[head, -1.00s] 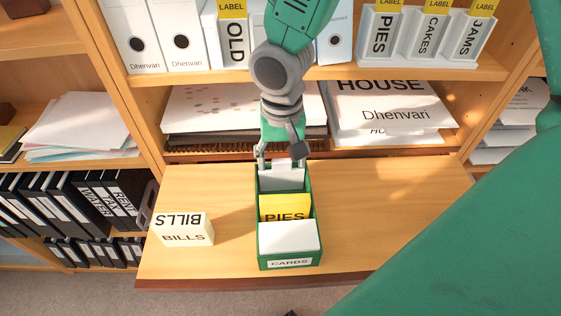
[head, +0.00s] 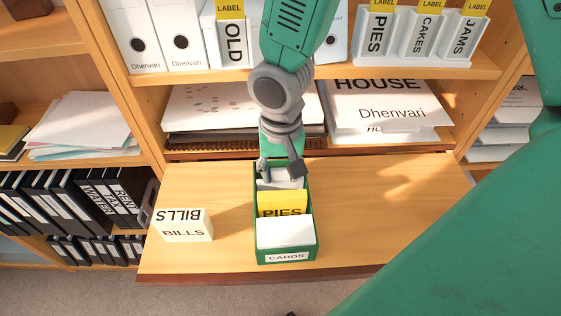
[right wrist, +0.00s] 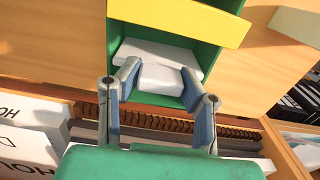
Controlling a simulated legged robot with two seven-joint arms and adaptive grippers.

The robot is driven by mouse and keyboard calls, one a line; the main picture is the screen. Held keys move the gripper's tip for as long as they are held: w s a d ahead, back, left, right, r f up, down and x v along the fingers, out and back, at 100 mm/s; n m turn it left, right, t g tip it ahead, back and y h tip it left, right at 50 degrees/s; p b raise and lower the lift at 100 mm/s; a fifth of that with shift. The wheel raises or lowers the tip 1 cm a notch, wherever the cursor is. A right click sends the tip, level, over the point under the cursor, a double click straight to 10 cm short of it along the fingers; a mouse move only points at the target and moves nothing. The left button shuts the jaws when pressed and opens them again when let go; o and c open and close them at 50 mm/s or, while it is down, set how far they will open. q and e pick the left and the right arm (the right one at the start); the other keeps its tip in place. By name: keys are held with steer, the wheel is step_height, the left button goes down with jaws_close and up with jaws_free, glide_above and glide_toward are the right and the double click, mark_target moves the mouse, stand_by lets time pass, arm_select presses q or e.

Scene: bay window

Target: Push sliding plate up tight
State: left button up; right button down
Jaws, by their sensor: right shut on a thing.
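A green card box (head: 287,246) labelled CARDS stands on the wooden desk. The pale grey sliding plate (head: 286,184) is inside its back part, behind a yellow PIES divider (head: 284,203). My right gripper (head: 282,171) reaches down into the back of the box. In the right wrist view, the gripper (right wrist: 161,82) is shut on the plate's light block (right wrist: 162,79), a finger on each side. The yellow divider (right wrist: 180,18) lies beyond the plate there, with a gap visible between them. My left gripper is not seen.
White cards (head: 285,231) fill the box's front. A cream BILLS block (head: 184,225) stands left of the box, apart from it. Shelves with papers and binders rise behind the desk (head: 390,220). The desk right of the box is clear.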

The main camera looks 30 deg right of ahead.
steer(key=shift+s+a, duration=0.35)
steer(key=shift+s, duration=0.4)
steer(key=shift+s+a+r, duration=0.15)
steer(key=shift+a, duration=0.35)
steer(key=c, duration=1.4)
jaws_free()
steer(key=shift+w+d, duration=0.1)
steer(key=shift+w, duration=0.25)
steer(key=o, duration=0.4)
steer(key=shift+w+d+f, duration=0.1)
steer(key=shift+d+f, duration=0.1)
steer(key=shift+c, duration=0.2)
steer(key=shift+s+d, duration=0.2)
steer(key=shift+d, duration=0.35)
steer(key=shift+w+a+r, duration=0.1)
steer(key=shift+a, duration=0.45)
steer(key=shift+a+r, duration=0.1)
steer(key=shift+r, duration=0.1)
step_height(320, 180, up, 12)
steer(key=shift+f, duration=0.25)
